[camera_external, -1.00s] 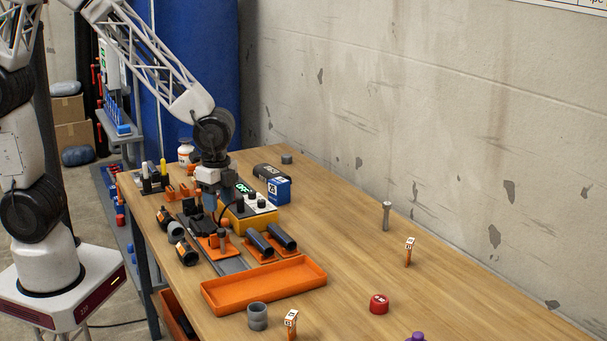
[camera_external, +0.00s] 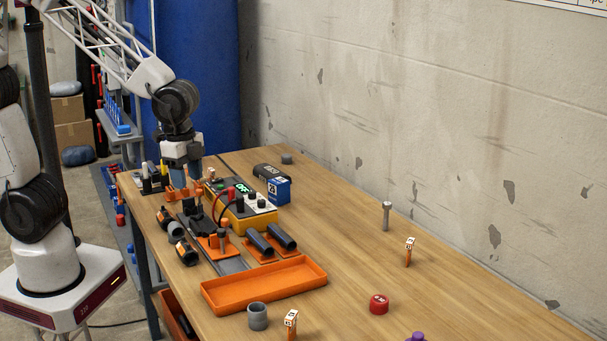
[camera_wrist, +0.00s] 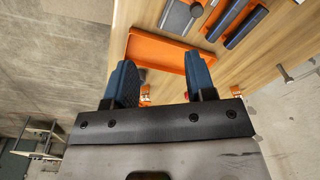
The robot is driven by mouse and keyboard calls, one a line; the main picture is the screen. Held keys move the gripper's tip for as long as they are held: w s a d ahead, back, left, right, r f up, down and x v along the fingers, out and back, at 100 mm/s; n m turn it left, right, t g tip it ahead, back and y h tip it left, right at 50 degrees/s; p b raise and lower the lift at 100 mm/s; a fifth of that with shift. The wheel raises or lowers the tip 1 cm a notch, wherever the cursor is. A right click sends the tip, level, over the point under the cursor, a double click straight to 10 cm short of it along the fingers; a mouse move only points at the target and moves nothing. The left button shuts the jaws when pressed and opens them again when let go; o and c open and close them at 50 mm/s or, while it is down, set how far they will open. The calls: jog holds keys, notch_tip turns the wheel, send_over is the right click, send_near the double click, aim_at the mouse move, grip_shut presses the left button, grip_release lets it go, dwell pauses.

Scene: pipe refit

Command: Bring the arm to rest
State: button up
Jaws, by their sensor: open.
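My gripper (camera_external: 181,180) is over the back left part of the workbench (camera_external: 345,235), above the row of fittings. In the wrist view my gripper (camera_wrist: 162,84) shows two blue fingers well apart with nothing between them. My arm reaches in from the upper left in the external view. Whether the fingertips touch anything below is hard to tell.
An orange tray (camera_external: 264,286) lies at the front; dark pipes (camera_external: 271,241) and a yellow tester (camera_external: 238,208) stand behind it. A blue box (camera_external: 278,189), grey collar (camera_external: 258,316) and red cap (camera_external: 379,304) are also on the bench. Its right side is mostly clear.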

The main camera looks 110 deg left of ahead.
jog(key=s+d+r+n+t, duration=0.1)
jog(key=s+d+r, duration=0.3)
jog(key=s, duration=0.4)
jog(key=s+d+r+n, duration=0.1)
jog(key=s+d+r, duration=0.4)
jog(key=s, duration=0.3)
jog(key=shift+r+t, duration=0.4)
jog(key=shift+r, duration=0.25)
jog(key=shift+w, duration=0.15)
dwell(1.9)
